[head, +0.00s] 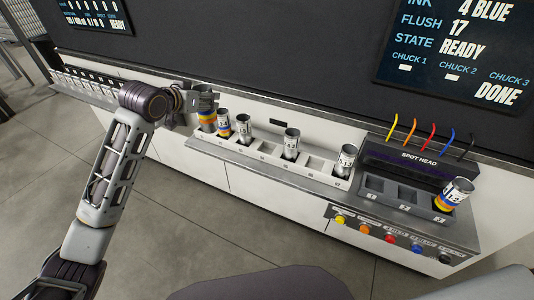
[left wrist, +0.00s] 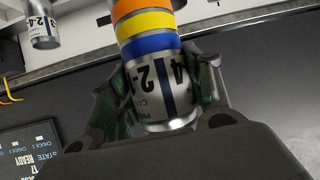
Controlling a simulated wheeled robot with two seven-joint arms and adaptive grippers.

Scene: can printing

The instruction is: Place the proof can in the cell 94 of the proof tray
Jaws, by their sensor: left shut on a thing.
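A silver can with orange, yellow and blue bands (left wrist: 155,45) is held between the fingers of my left gripper (left wrist: 160,95) in the left wrist view. Its label shows large digits ending in 4; the rest is partly covered. In the head view the left gripper (head: 203,102) is shut on this can (head: 207,122) at the left end of a pale tray (head: 262,156). I cannot tell whether its lower end is above or inside a cell. Tray cell numbers are too small to read. My right gripper is not in view.
Several cans stand in the tray, one with coloured bands (head: 223,124) close beside the held can. Empty cells lie between others. The spot head (head: 419,160) stands at right, with a banded can (head: 454,195) in chuck 3. Another rack (head: 82,86) is at far left.

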